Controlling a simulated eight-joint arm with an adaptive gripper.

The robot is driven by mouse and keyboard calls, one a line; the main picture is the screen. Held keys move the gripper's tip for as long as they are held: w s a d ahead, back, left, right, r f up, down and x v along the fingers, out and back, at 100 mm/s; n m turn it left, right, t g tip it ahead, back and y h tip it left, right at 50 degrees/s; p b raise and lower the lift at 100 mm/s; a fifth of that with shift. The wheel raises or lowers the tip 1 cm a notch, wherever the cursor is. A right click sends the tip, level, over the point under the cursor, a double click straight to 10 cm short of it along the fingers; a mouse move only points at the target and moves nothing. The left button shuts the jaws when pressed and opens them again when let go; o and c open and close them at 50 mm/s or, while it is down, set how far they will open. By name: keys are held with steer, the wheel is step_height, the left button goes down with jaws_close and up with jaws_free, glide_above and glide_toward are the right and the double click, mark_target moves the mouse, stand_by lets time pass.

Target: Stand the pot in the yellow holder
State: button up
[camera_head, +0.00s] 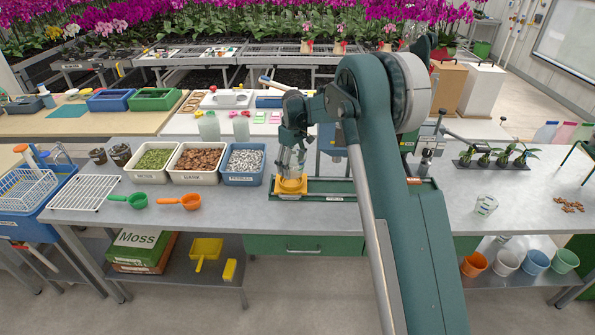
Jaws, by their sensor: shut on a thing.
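My gripper (291,150) points down over the bench and is shut on a clear pot (290,168). The pot looks upright. The yellow holder (291,187) stands at the left end of a dark green tray. The pot is directly over the holder, with its lower part at or inside the holder's rim. I cannot tell whether the pot touches the holder's floor. My arm covers part of the tray to the right.
Left of the holder are a blue bin (243,178) and bins of bark (199,178) and moss (154,178). Green (137,201) and orange (190,202) scoops lie in front.

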steer(key=w+n, duration=0.1)
steer(key=w+a+n+p, duration=0.1)
steer(key=w, duration=0.1)
steer(key=shift+a, duration=0.1)
steer(key=shift+w+f+n+p, duration=0.35)
steer(key=shift+w+n+p, duration=0.05)
steer(key=shift+w+n, duration=0.45)
steer(key=shift+f, duration=0.2)
glide_above(291, 183)
steer(key=shift+f, duration=2.05)
steer(key=shift+f+b, duration=0.5)
steer(key=shift+b, duration=0.3)
steer(key=shift+f, duration=0.35)
steer(key=shift+f+b, duration=0.95)
steer(key=shift+b, duration=0.05)
stand_by(0.5)
